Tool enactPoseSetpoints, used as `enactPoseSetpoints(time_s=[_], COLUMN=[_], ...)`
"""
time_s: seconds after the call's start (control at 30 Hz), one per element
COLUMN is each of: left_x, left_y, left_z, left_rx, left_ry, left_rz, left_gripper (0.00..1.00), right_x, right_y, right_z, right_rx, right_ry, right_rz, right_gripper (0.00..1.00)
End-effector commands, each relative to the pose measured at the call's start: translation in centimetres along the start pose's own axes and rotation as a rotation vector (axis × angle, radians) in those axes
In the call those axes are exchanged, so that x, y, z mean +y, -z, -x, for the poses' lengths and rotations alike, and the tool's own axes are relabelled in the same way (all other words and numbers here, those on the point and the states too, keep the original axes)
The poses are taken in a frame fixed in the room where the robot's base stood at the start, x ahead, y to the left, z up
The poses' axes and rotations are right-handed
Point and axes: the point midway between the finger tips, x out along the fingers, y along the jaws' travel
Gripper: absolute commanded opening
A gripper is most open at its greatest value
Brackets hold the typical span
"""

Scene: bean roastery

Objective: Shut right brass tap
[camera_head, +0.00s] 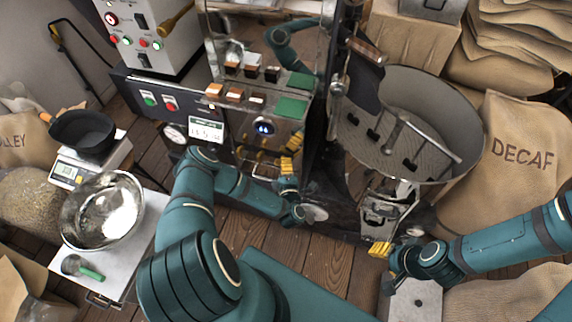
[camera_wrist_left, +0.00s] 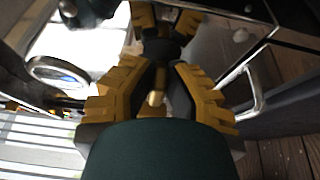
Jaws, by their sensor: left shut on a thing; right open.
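My left gripper (camera_head: 289,153) is at the front panel of the roaster (camera_head: 225,120), below its row of buttons. In the left wrist view its yellow-padded fingers (camera_wrist_left: 160,78) close around a small brass piece (camera_wrist_left: 155,98), which looks like a tap handle. Most of that tap is hidden by the fingers, and I cannot tell how far it is turned.
The round cooling tray (camera_head: 450,105) stands right of the roaster. Sacks (camera_head: 525,165) crowd the right. Wooden floor is clear between my arms.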

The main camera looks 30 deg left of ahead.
Motion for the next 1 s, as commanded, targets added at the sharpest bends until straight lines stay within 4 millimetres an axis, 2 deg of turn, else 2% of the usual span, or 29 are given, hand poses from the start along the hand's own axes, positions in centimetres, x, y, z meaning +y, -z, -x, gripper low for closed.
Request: enactPoseSetpoints(time_s=[0.43, 0.47, 0.5, 0.53, 0.87, 1.0], left_x=[0.1, 0.1, 0.1, 0.1, 0.0, -0.1], left_y=[0.1, 0.1, 0.1, 0.1, 0.0, 0.0], left_z=[-0.2, -0.2, -0.2, -0.2, 0.1, 1.5], left_rx=[0.004, 0.004, 0.004, 0.003, 0.001, 0.0], left_ry=[-0.007, -0.007, -0.007, -0.007, -0.003, -0.002], left_rz=[-0.009, -0.009, -0.009, -0.009, -0.007, -0.007], left_gripper=[0.0, 0.25, 0.39, 0.44, 0.44, 0.44], right_x=[0.0, 0.0, 0.0, 0.0, 0.0, 0.0], right_y=[0.0, 0.0, 0.0, 0.0, 0.0, 0.0], right_z=[0.0, 0.0, 0.0, 0.0, 0.0, 0.0], right_rx=[0.0, 0.0, 0.0, 0.0, 0.0, 0.0], right_ry=[0.0, 0.0, 0.0, 0.0, 0.0, 0.0], right_rz=[0.0, 0.0, 0.0, 0.0, 0.0, 0.0], right_gripper=[0.47, 0.47, 0.47, 0.47, 0.47, 0.47])
